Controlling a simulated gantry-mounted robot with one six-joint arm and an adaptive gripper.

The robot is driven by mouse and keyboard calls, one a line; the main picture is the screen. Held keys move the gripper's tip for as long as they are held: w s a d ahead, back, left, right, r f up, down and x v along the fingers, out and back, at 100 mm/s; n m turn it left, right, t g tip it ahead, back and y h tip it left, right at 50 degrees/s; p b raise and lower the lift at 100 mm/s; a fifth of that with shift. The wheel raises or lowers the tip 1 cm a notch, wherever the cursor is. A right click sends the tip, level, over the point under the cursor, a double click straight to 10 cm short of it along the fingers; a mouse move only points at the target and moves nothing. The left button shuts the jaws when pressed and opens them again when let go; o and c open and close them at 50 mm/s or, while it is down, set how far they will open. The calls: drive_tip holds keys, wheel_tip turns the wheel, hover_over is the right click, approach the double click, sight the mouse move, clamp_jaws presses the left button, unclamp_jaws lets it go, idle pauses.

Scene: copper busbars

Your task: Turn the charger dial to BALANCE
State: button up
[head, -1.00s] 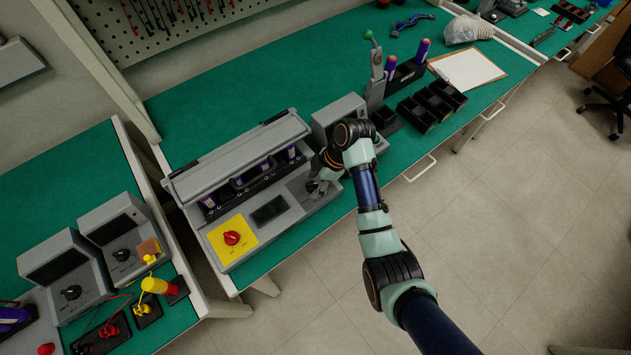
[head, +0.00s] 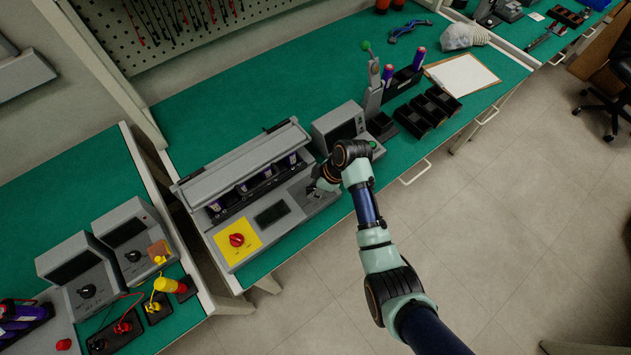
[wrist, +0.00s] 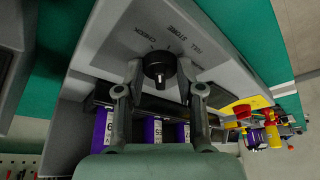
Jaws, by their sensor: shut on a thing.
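The charger (head: 225,225) is a long grey unit on the green bench, with a raised lid, a dark display and a yellow panel. Its black round dial (wrist: 160,66) has a white mark on the side towards the bottom of the wrist view. In the head view my gripper (head: 322,186) is at the charger's right end, and my wrist hides the dial.
A red knob (head: 237,240) sits on the yellow panel. Purple batteries (wrist: 104,125) stand in the charger's slots. A grey instrument (head: 340,122) stands close behind my wrist. Black bins (head: 427,113) and a clipboard (head: 465,75) lie farther right on the bench.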

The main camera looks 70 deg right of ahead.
drive_tip(key=m+p, duration=0.2)
drive_tip(key=m+h+p, duration=0.1)
drive_tip(key=p, duration=0.1)
drive_tip(key=m+h+p, duration=0.1)
drive_tip(key=m+p, duration=0.1)
drive_tip(key=shift+a+r+m, duration=0.3)
drive_tip(key=m+p, duration=0.1)
drive_tip(key=m, duration=0.1)
drive_tip(key=m+g+h+p, duration=0.1)
drive_tip(key=m+p, duration=0.1)
drive_tip(key=shift+w+a+f+h, duration=0.1)
drive_tip(key=shift+a+h, duration=0.1)
drive_tip(key=shift+h, duration=0.1)
drive_tip(key=m+g+p, duration=0.1)
drive_tip(key=m, duration=0.2)
drive_tip(key=m+h, duration=0.1)
drive_tip(key=m, duration=0.1)
drive_tip(key=shift+w+a+f+m+g+p, duration=0.1)
drive_tip(key=shift+w+f+m+g+p, duration=0.1)
drive_tip(key=shift+m+g+p, duration=0.2)
drive_tip(key=shift+w+m+g+h+b, duration=0.15)
drive_tip(key=shift+m+g+b, duration=0.3)
drive_tip(key=shift+m, duration=0.85)
drive_tip(key=shift+w+m+g+h+b, duration=0.2)
drive_tip(key=shift+m+g, duration=0.35)
drive_tip(key=shift+m, duration=0.75)
drive_tip(key=shift+s+f, duration=0.1)
drive_tip(key=shift+s, duration=0.1)
drive_tip(key=o, duration=1.2)
drive_tip(key=shift+c, duration=0.2)
